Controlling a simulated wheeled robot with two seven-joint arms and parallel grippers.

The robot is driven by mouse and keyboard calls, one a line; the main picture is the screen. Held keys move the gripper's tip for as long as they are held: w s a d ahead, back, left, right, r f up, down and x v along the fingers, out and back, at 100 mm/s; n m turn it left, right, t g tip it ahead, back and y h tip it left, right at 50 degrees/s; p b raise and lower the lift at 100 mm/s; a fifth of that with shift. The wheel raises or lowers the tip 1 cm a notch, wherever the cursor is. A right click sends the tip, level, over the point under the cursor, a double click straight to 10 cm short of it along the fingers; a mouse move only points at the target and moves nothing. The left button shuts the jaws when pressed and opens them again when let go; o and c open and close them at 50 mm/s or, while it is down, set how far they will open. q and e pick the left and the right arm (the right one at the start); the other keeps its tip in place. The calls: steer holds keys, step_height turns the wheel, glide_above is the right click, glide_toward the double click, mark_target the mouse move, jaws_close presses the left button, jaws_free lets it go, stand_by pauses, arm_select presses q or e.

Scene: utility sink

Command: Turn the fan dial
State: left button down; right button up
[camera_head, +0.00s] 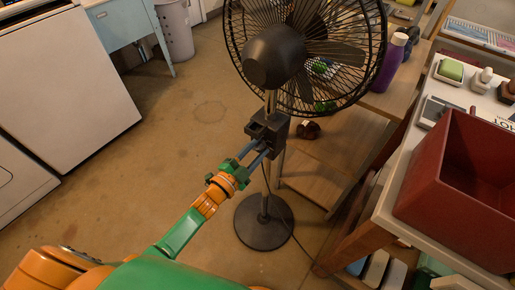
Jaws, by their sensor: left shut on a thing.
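A black pedestal fan (275,58) stands in the middle, with a round cage, a pole and a round black base (262,232). A dark control box (279,124) sits on the pole below the motor housing. My left gripper (262,146) reaches up from the lower left to the near side of this box. Its fingers are shut on a small dark part there, which looks like the fan dial. The fingers and the small size hide the dial's shape and its setting. My right gripper is not in view.
A wooden shelf (318,150) stands close behind and right of the fan. A table at right carries a red box (460,178). A purple bottle (390,62) stands behind the cage's right edge. White appliances (62,80) are at left. The floor (150,165) between is clear.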

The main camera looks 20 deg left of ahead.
arm_select(q)
steer(key=c, duration=0.8)
jaws_free()
steer(key=v, duration=0.7)
steer(key=s+a+f+n+g+y+p, duration=0.25)
steer(key=s+f+n+g, duration=0.2)
steer(key=f, duration=0.55)
steer(key=s+a+f+n+g+y+p, duration=0.1)
steer(key=s+a+f+n+g+y, duration=0.15)
steer(key=s+f, duration=0.5)
steer(key=s+f+n+g+p, duration=0.1)
steer(key=s+f+g, duration=0.3)
steer(key=s, duration=0.6)
steer(key=s+d+f+n+g+y, duration=0.1)
steer(key=s+f+n+g, duration=0.2)
steer(key=s, duration=0.7)
step_height(320, 180, down, 4)
steer(key=shift+s+r+n+g+p, duration=0.2)
steer(key=shift+n+g+p, duration=0.15)
steer(key=shift+g, duration=0.65)
